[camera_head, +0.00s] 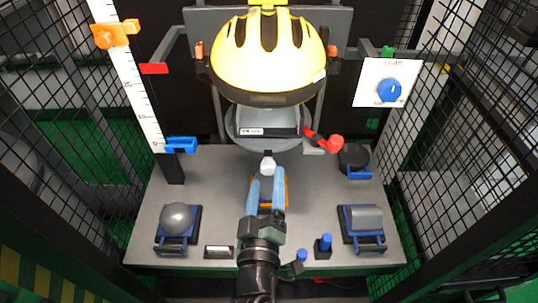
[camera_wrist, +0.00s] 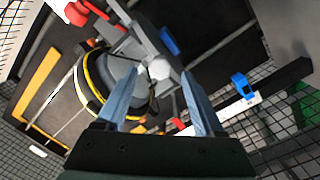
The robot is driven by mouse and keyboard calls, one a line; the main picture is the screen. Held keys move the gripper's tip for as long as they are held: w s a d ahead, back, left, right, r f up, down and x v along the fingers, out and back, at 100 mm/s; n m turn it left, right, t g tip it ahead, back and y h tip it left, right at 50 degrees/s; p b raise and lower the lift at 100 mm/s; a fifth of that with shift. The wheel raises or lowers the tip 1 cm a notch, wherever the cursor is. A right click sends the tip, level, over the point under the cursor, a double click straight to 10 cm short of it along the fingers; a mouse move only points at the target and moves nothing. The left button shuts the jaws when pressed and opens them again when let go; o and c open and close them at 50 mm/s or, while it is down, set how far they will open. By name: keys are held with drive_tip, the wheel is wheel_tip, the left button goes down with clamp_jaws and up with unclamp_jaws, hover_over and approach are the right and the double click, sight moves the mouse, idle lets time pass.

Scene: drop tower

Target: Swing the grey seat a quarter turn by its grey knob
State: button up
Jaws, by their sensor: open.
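The grey seat (camera_head: 262,143) is a rounded grey piece under the yellow helmet at the back middle of the table; the helmet hides part of it. Its pale grey knob (camera_head: 267,164) sticks out at the front, and also shows in the wrist view (camera_wrist: 159,69). My gripper (camera_head: 267,178) has two blue fingers, spread apart with nothing held. In the head view the knob lies just beyond the fingertips, in line with the gap. In the wrist view the knob shows between the tips of my gripper (camera_wrist: 158,76); I cannot tell whether either finger touches it.
The yellow helmet (camera_head: 268,55) hangs over the seat. A red lever (camera_head: 334,142) is close right of the seat. A grey ball (camera_head: 178,218) and a grey block (camera_head: 363,218) sit in blue-edged holders. A ruler post (camera_head: 130,75) stands left, a blue dial (camera_head: 389,90) right. Mesh walls enclose both sides.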

sight(269, 156)
drive_tip(key=w, duration=0.7)
drive_tip(key=shift+w+d, duration=0.15)
drive_tip(key=shift+d, duration=0.15)
drive_tip(key=c, duration=1.1)
clamp_jaws()
drive_tip(key=shift+f, duration=0.15)
